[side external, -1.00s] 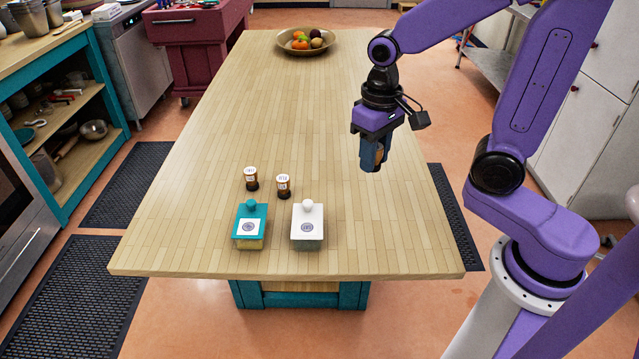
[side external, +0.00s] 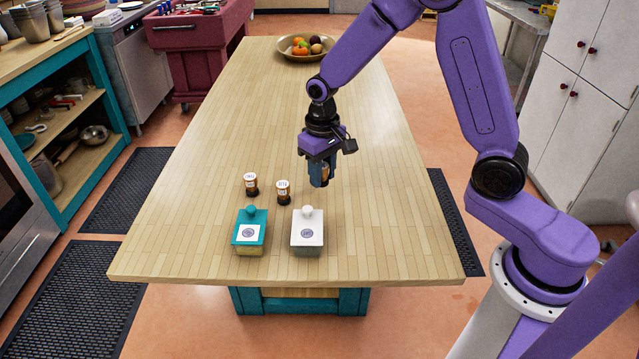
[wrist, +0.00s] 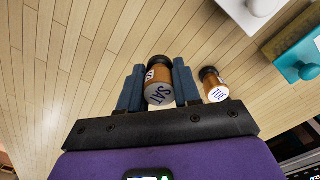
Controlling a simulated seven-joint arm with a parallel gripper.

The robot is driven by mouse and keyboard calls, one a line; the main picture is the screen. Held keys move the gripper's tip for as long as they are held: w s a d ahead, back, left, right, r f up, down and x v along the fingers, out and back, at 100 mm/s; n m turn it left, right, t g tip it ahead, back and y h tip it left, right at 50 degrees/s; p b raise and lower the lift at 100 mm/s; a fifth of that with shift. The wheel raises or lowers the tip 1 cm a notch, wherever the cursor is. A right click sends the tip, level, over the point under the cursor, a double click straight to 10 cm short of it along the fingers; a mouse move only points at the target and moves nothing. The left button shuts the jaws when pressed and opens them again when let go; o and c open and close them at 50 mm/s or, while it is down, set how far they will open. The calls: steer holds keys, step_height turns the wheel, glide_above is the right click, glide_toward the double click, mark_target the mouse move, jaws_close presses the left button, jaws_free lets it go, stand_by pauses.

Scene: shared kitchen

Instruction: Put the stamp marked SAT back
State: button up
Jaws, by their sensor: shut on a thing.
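My gripper (side external: 319,178) is shut on a brown stamp (wrist: 159,92), held between its two blue fingers; its pale end reads SAT in the wrist view. In the side view it hangs above the table, behind and slightly right of the white-lidded box (side external: 308,241). That box has a round knob and a dark printed mark. A teal-lidded box (side external: 250,215) with a pale label stands left of it. Two other brown stamps stand upright behind the boxes, a left one (side external: 251,184) and a right one (side external: 283,192). A stamp marked TUE (wrist: 215,86) shows in the wrist view.
The wooden table (side external: 200,140) is clear across its middle and right side. A bowl of fruit (side external: 291,54) stands at its far end. In the wrist view, the white box (wrist: 252,14) and teal box (wrist: 296,52) lie at the upper right.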

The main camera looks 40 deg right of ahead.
steer(key=shift+w+f, duration=0.3)
steer(key=shift+f, duration=0.15)
steer(key=shift+w+f, duration=0.1)
steer(key=shift+f, duration=1.45)
steer(key=shift+f, duration=0.15)
steer(key=o, duration=1.1)
